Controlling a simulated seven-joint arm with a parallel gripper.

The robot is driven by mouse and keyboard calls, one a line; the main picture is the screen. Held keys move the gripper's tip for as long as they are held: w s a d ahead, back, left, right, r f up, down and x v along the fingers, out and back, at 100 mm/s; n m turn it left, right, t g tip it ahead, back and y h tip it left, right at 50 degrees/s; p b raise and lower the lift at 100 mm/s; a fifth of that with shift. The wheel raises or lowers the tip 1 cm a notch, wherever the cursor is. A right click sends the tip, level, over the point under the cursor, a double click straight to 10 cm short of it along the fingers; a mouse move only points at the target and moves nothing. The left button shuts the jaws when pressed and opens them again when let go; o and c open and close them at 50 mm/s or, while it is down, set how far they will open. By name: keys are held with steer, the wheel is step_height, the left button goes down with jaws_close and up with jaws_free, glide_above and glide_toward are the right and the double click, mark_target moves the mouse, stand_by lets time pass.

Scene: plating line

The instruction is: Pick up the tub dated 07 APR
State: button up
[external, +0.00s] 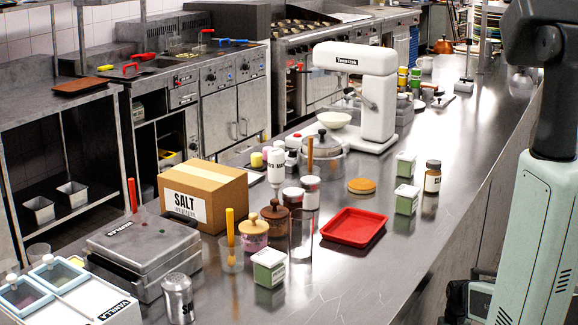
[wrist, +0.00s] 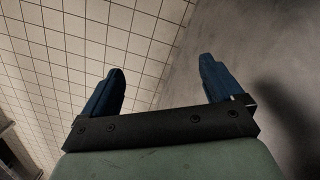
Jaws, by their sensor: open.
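Three small green tubs with white lids and labels stand on the steel counter in the external view. One tub (external: 269,268) is at the front, left of the red tray. A second tub (external: 407,199) is right of the tray, and a third tub (external: 405,164) stands just behind it. The dates on their labels are too small to read, so I cannot tell which is 07 APR. My gripper (wrist: 158,90) is open and empty in the wrist view, facing a tiled wall and a grey surface, with no tub between its fingers. The gripper is outside the external view.
The empty red tray (external: 354,227) lies mid-counter. A clear glass (external: 302,234) is near the front tub. A cardboard salt box (external: 203,194), a grill press (external: 146,250) and a white mixer (external: 362,92) are taller obstacles. The counter's right front is clear.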

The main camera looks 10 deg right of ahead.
steer(key=w+d+r+m+t+h, duration=0.1)
steer(key=w+d+r+t, duration=0.1)
steer(key=w+d+r, duration=0.6)
steer(key=w+d+r+m+t+h, duration=0.15)
steer(key=w+d+r, duration=0.35)
steer(key=r, duration=0.6)
steer(key=w+d+r+m+t, duration=0.1)
steer(key=w+d+r+t, duration=0.2)
steer(key=w+d+r, duration=0.35)
step_height(320, 180, up, 28)
steer(key=n+g+y, duration=0.2)
steer(key=n+y, duration=0.3)
steer(key=n, duration=1.1)
glide_above(410, 190)
steer(key=s+d, duration=0.2)
steer(key=s, duration=0.1)
steer(key=shift+m, duration=0.25)
steer(key=x, duration=0.6)
steer(key=shift+f, duration=0.4)
steer(key=shift+w+x, duration=0.2)
steer(key=shift+x, duration=2.45)
steer(key=shift+d, duration=0.1)
